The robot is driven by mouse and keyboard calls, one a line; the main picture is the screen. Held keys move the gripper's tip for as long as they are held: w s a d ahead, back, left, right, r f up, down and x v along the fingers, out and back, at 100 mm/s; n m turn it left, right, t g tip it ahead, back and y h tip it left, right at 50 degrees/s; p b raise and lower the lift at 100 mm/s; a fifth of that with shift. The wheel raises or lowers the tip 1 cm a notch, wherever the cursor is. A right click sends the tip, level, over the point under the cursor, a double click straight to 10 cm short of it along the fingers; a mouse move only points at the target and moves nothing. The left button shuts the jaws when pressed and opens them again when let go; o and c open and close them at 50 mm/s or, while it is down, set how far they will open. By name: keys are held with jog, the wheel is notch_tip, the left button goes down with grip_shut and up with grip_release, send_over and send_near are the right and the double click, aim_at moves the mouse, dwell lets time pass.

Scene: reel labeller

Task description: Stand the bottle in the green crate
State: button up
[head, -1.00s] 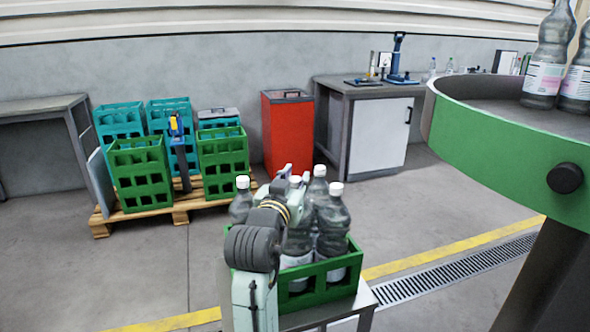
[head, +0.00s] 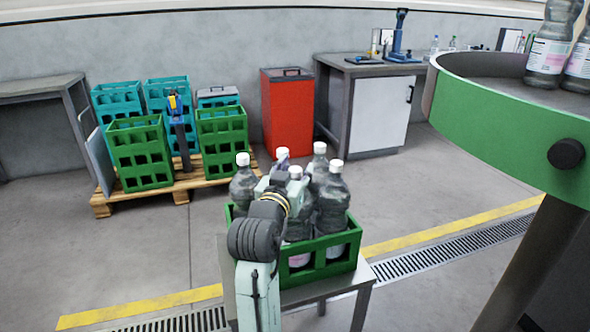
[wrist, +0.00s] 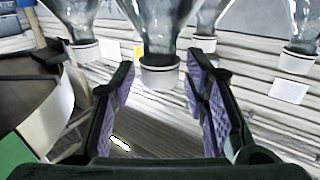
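The green crate (head: 322,274) stands on a small grey table, holding several clear bottles with white caps, all upright. The front bottle (head: 297,228) and the right one (head: 333,206) show best. My gripper (head: 275,182) is over the crate among the bottle tops, its fingers partly hidden by my own arm. In the wrist view, where bottles appear caps down, my gripper (wrist: 160,85) has its purple-padded fingers apart. A bottle's white cap (wrist: 160,78) lies between or just beyond the fingertips, with a gap on each side. Which head-view bottle this is, I cannot tell.
A green-rimmed round table (head: 505,120) with bottles on it stands at the right. A pallet (head: 182,190) with green and teal crates, a red bin (head: 287,115) and a workbench (head: 372,110) are behind. The floor between is clear.

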jog(key=shift+r, duration=0.2)
jog(key=b+v, duration=0.5)
jog(key=v, duration=0.7)
jog(key=shift+b, duration=0.3)
